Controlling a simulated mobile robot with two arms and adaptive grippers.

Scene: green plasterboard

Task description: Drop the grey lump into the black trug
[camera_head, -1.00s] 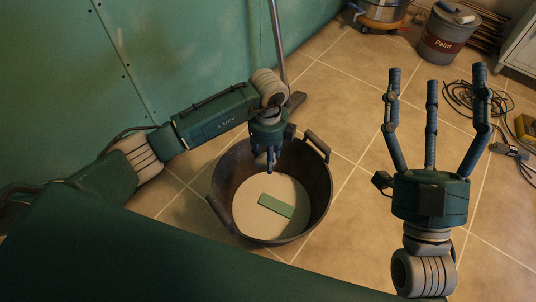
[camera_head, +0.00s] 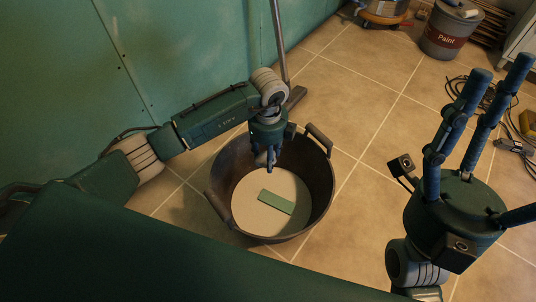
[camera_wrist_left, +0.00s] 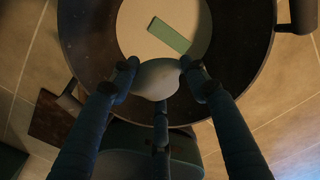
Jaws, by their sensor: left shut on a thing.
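The black trug (camera_head: 320,187) stands on the tiled floor, with a pale round bottom and a green piece (camera_head: 276,201) lying in it. My left gripper (camera_head: 270,160) points down over the trug's far part. In the left wrist view its fingers close around the rounded grey lump (camera_wrist_left: 156,80), which is above the trug (camera_wrist_left: 255,60). In the head view the lump is hidden by the gripper. My right gripper (camera_head: 502,80) is open and empty, its fingers spread, at the right; one finger runs off the picture edge.
A green plasterboard wall (camera_head: 190,60) stands behind at the left. A paint bucket (camera_head: 450,30), a metal pot (camera_head: 383,10), a coiled cable (camera_head: 462,88) and a yellow object (camera_head: 527,122) are at the right back. Tiled floor between trug and bucket is clear.

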